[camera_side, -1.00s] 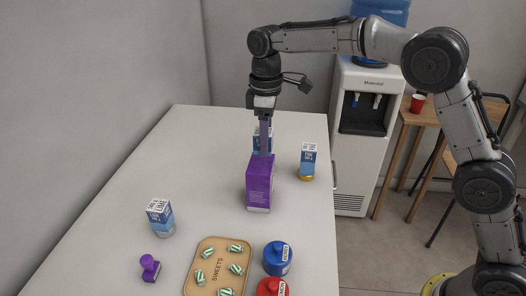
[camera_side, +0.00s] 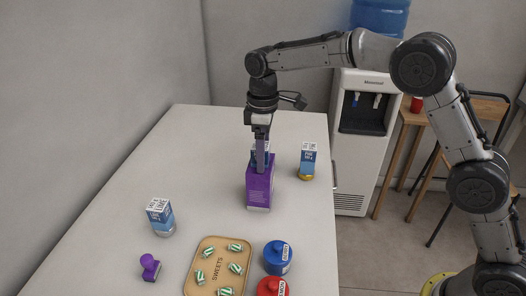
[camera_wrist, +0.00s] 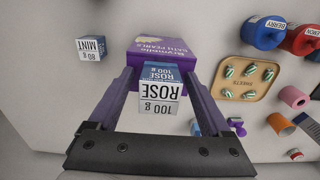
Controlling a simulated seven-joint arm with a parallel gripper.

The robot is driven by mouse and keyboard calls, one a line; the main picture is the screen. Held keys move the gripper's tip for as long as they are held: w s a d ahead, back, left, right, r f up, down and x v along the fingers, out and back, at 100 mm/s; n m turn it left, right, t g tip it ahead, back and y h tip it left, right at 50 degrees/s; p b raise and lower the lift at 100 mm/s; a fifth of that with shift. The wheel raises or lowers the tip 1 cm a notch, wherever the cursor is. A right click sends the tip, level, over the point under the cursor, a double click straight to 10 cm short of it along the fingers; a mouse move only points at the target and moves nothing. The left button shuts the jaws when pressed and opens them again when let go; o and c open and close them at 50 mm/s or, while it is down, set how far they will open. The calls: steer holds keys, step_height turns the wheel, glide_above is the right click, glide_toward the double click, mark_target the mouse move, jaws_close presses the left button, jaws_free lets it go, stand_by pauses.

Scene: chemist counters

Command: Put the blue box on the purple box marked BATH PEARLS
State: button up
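The blue box (camera_wrist: 160,90), marked ROSE 100 g with a white upper part, is between the two fingers of my gripper (camera_wrist: 160,78). In the side view my gripper (camera_side: 261,160) points down at the purple box (camera_side: 259,192), and a finger hides much of the blue box (camera_side: 254,147). The purple box stands upright on the counter; its BATH PEARLS lettering shows in the wrist view (camera_wrist: 152,47). The blue box is upright at the purple box's top; I cannot tell whether they touch.
Other blue-and-white boxes stand to the right (camera_side: 308,158) and front left (camera_side: 160,217). A SWEETS tray (camera_side: 205,245), a purple stamp (camera_side: 150,267), a blue jar (camera_side: 278,258) and a red jar (camera_side: 271,288) are in front. The counter's left and back are clear.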

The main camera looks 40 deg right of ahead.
step_height(320, 180, up, 12)
steer(key=shift+f, duration=0.2)
steer(key=shift+r, duration=0.4)
steer(key=s+d+r+m+t, duration=0.2)
steer(key=s+d, duration=0.2)
steer(key=s, duration=0.5)
steer(key=s+d+r+m+t, duration=0.1)
steer(key=s+d+r+m, duration=0.3)
steer(key=s, duration=0.5)
steer(key=s+d+f+m+t, duration=0.2)
steer(key=s+d+f+m, duration=0.1)
steer(key=s+f, duration=0.8)
steer(key=s+d, duration=0.1)
steer(key=s, duration=0.4)
steer(key=shift+d+f+t, duration=0.15)
steer(key=shift+f+t, duration=0.15)
